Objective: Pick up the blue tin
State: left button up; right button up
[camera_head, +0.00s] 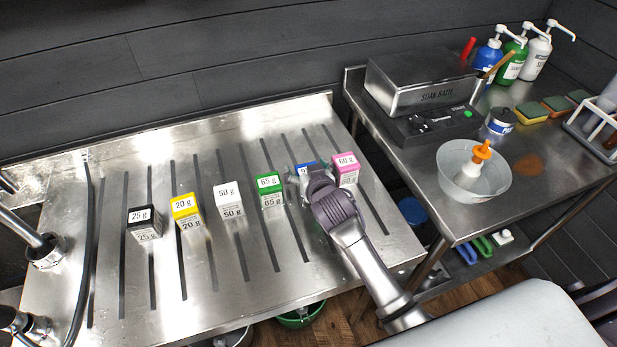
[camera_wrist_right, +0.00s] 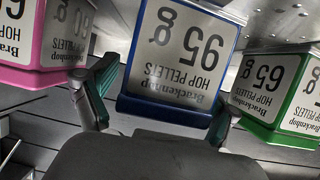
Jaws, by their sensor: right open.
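The blue tin (camera_head: 305,167), a box with a white label, stands in the row on the steel drainboard, between the green and pink tins. My right gripper hides most of it in the head view. In the right wrist view the blue tin (camera_wrist_right: 178,55) appears upside down, its label reading 95 g hop pellets. My right gripper (camera_head: 304,176) is open at the tin, with one finger on each side of it in the wrist view. I cannot tell whether the fingers touch it. My left gripper is not in view.
White (camera_head: 229,201), yellow (camera_head: 187,212) and black (camera_head: 145,223) tins stand further left. A steel table (camera_head: 440,205) at right holds a soak bath (camera_head: 420,85) and a bowl (camera_head: 462,190).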

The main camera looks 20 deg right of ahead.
jog(key=c, duration=1.2)
